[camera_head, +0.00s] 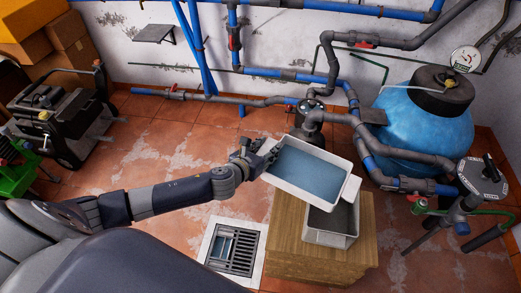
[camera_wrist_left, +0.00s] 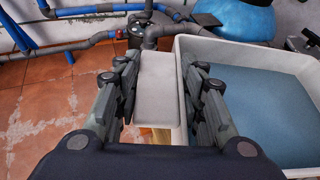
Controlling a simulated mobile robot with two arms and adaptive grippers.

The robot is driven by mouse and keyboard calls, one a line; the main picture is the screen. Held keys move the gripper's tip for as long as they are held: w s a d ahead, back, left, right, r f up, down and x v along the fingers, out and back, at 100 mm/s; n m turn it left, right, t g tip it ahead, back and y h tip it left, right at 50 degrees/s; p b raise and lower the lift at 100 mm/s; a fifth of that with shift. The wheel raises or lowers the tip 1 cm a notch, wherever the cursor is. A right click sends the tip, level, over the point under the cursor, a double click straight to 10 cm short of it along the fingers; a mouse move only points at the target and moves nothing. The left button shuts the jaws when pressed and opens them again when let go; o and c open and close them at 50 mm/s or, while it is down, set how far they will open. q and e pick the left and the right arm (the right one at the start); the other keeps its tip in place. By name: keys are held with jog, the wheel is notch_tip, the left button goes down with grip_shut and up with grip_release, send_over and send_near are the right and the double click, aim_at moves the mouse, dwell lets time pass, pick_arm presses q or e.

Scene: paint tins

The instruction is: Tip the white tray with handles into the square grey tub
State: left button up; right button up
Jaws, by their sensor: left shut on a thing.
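The white tray with handles (camera_head: 297,196) is held above and partly over the square grey tub (camera_head: 325,238). A flat blue-grey, finely speckled fill (camera_wrist_left: 255,105) covers the tray's floor; I cannot tell whether it is liquid or grains. The tray looks about level. My left gripper (camera_head: 266,157) is shut on the tray's left handle (camera_wrist_left: 158,85), which lies between the fingers in the left wrist view. The other handle (camera_head: 351,188) points right over the tub. The tub's back part is hidden under the tray; its visible inside looks dark. My right gripper is not in view.
The tub stands on a wooden block (camera_head: 300,268). A floor drain (camera_head: 234,250) lies left of it. Grey and blue pipes, a black pump (camera_head: 311,125) and a blue tank (camera_head: 420,118) stand close behind. A valve post (camera_head: 470,200) is at right.

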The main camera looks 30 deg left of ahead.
pick_arm(q)
jog(key=w+a+f, duration=0.1)
jog(key=f, duration=0.1)
jog(key=w+a+f, duration=0.1)
jog(key=f, duration=0.1)
jog(key=shift+w+a, duration=0.2)
jog(key=shift+a, duration=0.2)
jog(key=shift+w+a+f+h, duration=0.1)
jog(key=shift+f+h, duration=0.05)
jog(key=shift+h, duration=0.25)
jog(key=shift+f+m+y+b, duration=0.5)
jog(key=shift+f+m+b, duration=0.1)
jog(key=shift+m, duration=0.1)
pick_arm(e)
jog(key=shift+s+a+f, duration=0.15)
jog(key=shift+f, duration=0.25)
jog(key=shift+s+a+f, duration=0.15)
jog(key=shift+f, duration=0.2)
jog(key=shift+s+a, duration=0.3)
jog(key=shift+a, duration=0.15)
